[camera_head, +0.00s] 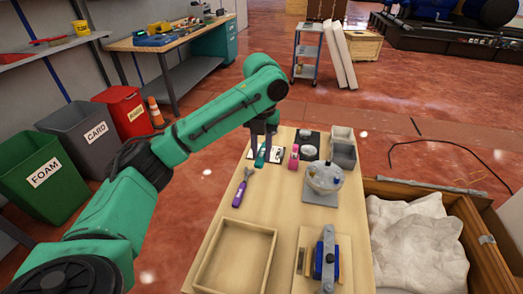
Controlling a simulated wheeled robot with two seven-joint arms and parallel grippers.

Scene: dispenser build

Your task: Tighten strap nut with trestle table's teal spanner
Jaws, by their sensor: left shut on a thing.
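The teal spanner (261,157) is at the far left part of the trestle table (226,219), over a white sheet with dark marks. My left gripper (265,146) points down from above and is shut on the spanner's upper end; my arm partly hides the grip. Whether the spanner touches the table I cannot tell. A round, pale dispenser-like assembly (324,177) stands on a grey plate to the right. The strap nut is too small to make out. My right gripper is out of view.
A purple spanner (240,189) and a pink tool (294,157) lie nearby. A wooden tray (237,257) and a blue clamp-like device (327,259) occupy the front. A crate (485,246) stands right of the table.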

